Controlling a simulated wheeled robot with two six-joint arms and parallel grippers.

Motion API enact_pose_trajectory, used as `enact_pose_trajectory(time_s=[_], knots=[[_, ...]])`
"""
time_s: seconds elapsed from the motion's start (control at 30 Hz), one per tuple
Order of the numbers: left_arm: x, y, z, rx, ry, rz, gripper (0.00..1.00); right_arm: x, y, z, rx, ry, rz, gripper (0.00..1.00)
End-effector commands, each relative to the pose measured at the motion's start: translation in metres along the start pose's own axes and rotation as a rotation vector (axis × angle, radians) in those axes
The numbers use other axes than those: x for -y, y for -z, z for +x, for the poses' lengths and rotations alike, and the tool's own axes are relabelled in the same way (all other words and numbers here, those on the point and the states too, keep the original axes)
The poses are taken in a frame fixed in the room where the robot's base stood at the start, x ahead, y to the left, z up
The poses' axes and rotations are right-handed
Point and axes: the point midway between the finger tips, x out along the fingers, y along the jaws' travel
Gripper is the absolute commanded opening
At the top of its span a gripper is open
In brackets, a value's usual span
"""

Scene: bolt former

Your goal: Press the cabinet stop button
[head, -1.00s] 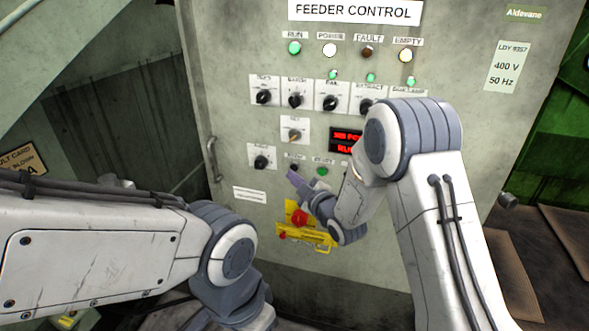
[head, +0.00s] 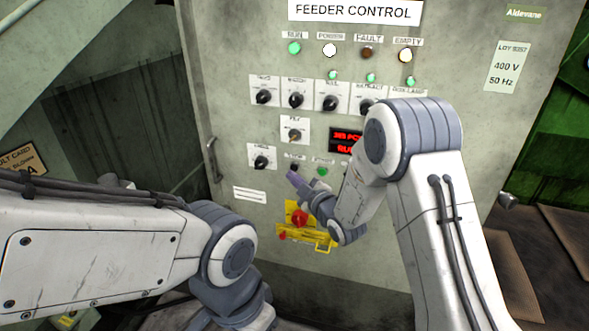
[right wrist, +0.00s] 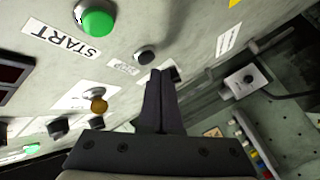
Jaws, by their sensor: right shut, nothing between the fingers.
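The stop button is a small black round button (head: 293,168) on the cabinet front (head: 240,60), left of the green start button (head: 322,171). In the right wrist view the black button (right wrist: 145,55) stands just beyond my fingertips, slightly left of them, beside a small label. The green button (right wrist: 97,22) with its START label is farther up left there. My right gripper (head: 291,177) is shut and empty, its fingertips just below the black button in the head view. The shut fingers also show in the right wrist view (right wrist: 160,75). I cannot tell whether they touch the panel. My left gripper is out of view.
A red mushroom button (head: 299,217) on a yellow plate sits below my right gripper. Rows of black selector knobs (head: 296,100) and a red display (head: 346,141) are above. A door handle (head: 212,160) is at the cabinet's left edge.

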Motion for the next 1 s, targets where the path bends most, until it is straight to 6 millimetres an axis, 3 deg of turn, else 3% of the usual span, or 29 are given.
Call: enact_pose_trajectory(time_s=[1.0], knots=[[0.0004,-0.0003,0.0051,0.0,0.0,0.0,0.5,-0.0043,-0.0048,0.0059,0.0,-0.001,-0.001,0.0]])
